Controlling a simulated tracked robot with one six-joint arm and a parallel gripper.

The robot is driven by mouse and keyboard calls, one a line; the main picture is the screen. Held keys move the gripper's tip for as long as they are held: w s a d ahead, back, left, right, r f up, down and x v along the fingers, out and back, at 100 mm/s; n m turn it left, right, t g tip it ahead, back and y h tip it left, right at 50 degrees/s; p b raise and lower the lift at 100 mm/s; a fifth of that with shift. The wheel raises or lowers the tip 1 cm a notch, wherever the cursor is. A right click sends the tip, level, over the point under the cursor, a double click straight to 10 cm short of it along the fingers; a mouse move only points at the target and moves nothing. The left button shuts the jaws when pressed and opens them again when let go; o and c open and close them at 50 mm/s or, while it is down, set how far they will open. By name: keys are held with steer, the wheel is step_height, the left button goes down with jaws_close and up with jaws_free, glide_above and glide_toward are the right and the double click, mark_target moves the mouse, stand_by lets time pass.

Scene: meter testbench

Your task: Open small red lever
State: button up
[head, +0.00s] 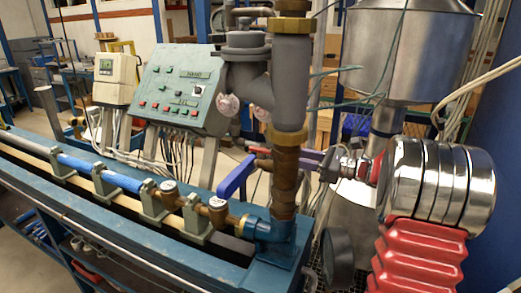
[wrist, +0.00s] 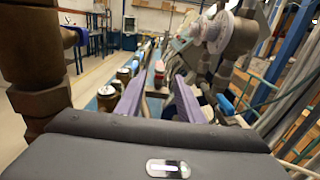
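My gripper (wrist: 159,78) is open in the wrist view. Its two purple fingers stand apart, one on each side of the middle. A small red part (wrist: 159,66) with a pale top shows in the gap beyond the fingertips; it looks like the red lever, but is too small to be sure. Nothing is visibly held. In the head view my gripper (head: 318,160) is right of the upright brown pipe (head: 285,170), which hides part of it.
A blue lever (head: 237,176) sits left of the pipe. Brass fittings (wrist: 107,96) lie along the bench (head: 110,222), left of my fingers. The brown pipe rises close at left in the wrist view (wrist: 38,75). Flanged pipework (wrist: 215,32) is at upper right. A control panel (head: 185,88) stands behind.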

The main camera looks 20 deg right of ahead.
mark_target(266, 150)
steer(key=x, duration=1)
steer(key=shift+w+a, duration=0.1)
steer(key=shift+w, duration=0.05)
steer(key=shift+c, duration=0.2)
jaws_close()
